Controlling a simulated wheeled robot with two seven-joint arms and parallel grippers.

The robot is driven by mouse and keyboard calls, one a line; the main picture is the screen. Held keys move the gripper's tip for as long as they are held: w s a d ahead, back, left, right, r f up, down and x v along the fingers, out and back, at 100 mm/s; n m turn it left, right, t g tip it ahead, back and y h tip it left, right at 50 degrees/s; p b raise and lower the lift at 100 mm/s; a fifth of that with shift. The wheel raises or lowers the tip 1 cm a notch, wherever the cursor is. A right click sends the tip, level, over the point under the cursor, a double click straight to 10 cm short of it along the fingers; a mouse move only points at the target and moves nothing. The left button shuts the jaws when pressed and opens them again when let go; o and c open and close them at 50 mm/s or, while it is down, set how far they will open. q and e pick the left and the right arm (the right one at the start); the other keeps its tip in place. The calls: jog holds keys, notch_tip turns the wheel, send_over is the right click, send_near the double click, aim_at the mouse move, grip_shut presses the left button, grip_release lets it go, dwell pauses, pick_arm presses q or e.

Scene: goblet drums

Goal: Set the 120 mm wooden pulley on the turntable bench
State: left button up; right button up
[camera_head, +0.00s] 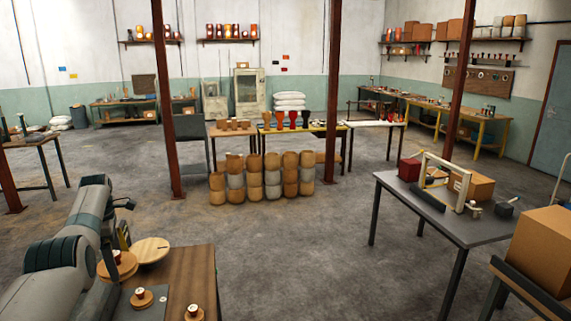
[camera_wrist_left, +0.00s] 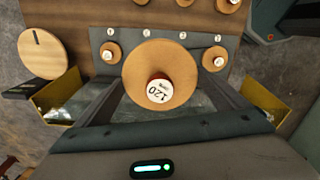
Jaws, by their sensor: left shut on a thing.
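The wooden pulley marked 120 (camera_wrist_left: 178,58) is a round wooden disc with a white-topped hub; it also shows in the head view (camera_head: 125,268). My left gripper (camera_wrist_left: 160,88) is shut on it, over a dark grey mat (camera_wrist_left: 92,38). I cannot tell the pulley's exact height over the mat. A larger pale wooden disc with a dark mark (camera_head: 152,250) lies beside it; it also shows at left in the wrist view (camera_wrist_left: 42,53). I cannot tell for certain which surface is the turntable bench. My right gripper is not in view.
Smaller pulleys (camera_head: 142,298) (camera_head: 194,314) stand on the near wooden bench (camera_head: 190,262). A dark table (camera_head: 455,222) at right carries a pale frame (camera_head: 447,180) and boxes. Stacked drum shells (camera_head: 254,178) stand mid-floor between red posts (camera_head: 165,110). The floor between is clear.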

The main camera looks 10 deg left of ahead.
pick_arm(q)
jog(key=w+d+f+m, duration=0.1)
jog(key=w+d+m, duration=0.15)
jog(key=d, duration=0.75)
jog(key=w+d+f+m, duration=0.1)
jog(key=d+f+m, duration=0.15)
jog(key=d, duration=0.75)
jog(key=s+d+r+m, duration=0.4)
jog(key=d+r+m, duration=0.25)
jog(key=d, duration=0.35)
jog(key=s+d+r+m, duration=0.4)
jog(key=d+r+m, duration=0.25)
jog(key=d, duration=0.45)
jog(key=s+d+f+m, duration=0.3)
jog(key=s+m, duration=0.1)
jog(key=s, duration=0.5)
jog(key=s+d+f+m, duration=0.3)
jog(key=s+m, duration=0.1)
jog(key=s, duration=0.6)
notch_tip(320, 180, down, 16)
jog(key=b, duration=1.5)
jog(key=shift+b, duration=0.35)
